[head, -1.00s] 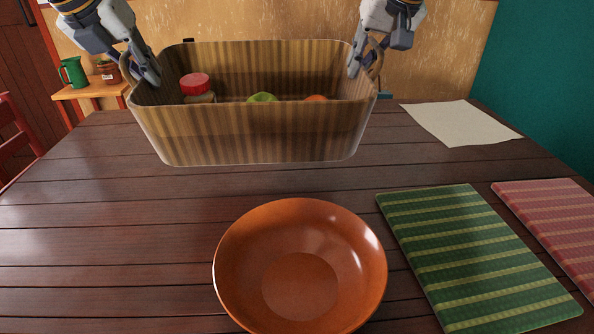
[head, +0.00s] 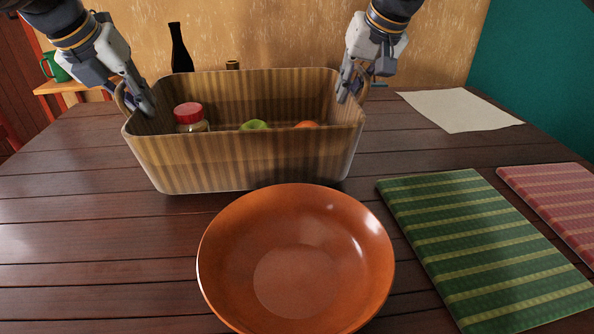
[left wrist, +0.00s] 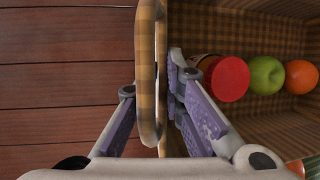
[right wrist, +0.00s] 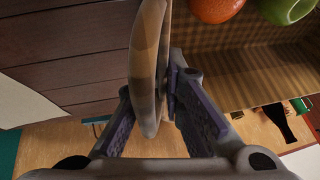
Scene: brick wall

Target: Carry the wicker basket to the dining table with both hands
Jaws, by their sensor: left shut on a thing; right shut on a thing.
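The wicker basket (head: 245,160) is upright at the far side of the wooden dining table (head: 100,225), behind the orange bowl. I cannot tell for sure whether its bottom touches the table. It holds a red-lidded jar (head: 190,117), a green apple (head: 254,125) and an orange (head: 306,125). My left gripper (head: 138,103) is shut on the basket's left handle, which also shows in the left wrist view (left wrist: 148,75). My right gripper (head: 350,88) is shut on the right handle, seen in the right wrist view (right wrist: 148,65).
An orange bowl (head: 295,265) stands close in front of the basket. A green striped mat (head: 480,240) and a pink mat (head: 555,195) lie at right, a cream sheet (head: 458,110) behind them. A dark bottle (head: 180,50) stands beyond the basket. The table's left part is clear.

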